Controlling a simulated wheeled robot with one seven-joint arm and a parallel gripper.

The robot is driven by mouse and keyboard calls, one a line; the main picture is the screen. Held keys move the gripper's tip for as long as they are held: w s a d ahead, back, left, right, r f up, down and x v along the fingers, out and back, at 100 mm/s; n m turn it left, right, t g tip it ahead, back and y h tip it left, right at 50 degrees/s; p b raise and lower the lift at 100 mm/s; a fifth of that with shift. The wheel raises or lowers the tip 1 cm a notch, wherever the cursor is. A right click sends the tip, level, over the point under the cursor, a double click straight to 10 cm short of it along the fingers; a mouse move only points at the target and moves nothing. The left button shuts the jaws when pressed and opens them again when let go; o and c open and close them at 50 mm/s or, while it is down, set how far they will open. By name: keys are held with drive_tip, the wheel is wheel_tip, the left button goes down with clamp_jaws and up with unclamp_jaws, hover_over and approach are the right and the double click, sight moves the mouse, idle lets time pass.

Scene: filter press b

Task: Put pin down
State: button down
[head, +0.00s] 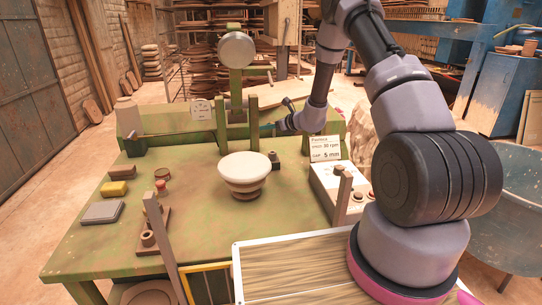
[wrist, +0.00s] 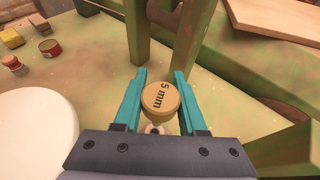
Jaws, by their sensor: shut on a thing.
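The pin shows in the wrist view as a tan round head marked "5 mm" (wrist: 161,100). It sits between the two teal fingers of my gripper (wrist: 157,98), which is shut on it. The lower part of the pin is mostly hidden by its head and the gripper body. In the head view my gripper (head: 283,125) is above the back of the green table (head: 110,235), behind and right of the white-topped round press piece (head: 245,172). The pin cannot be made out there. A small dark holder (head: 274,161) stands on the table below my gripper.
A control box (head: 335,190) with a sign reading "5 mm" stands at the right. Green posts (head: 222,122) rise near the gripper. A yellow block (head: 114,188), a grey block (head: 102,212) and small tins (head: 161,186) lie at the left.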

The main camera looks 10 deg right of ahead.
drive_tip(key=f, duration=0.3)
drive_tip(key=w+f, duration=0.1)
drive_tip(key=f, duration=0.1)
drive_tip(key=shift+a+f, duration=0.15)
drive_tip(key=shift+a, duration=0.15)
drive_tip(key=shift+f, duration=2.3)
drive_tip(key=shift+s+f, duration=0.1)
drive_tip(key=shift+c, duration=2.3)
unclamp_jaws()
drive_tip(key=shift+f, duration=0.1)
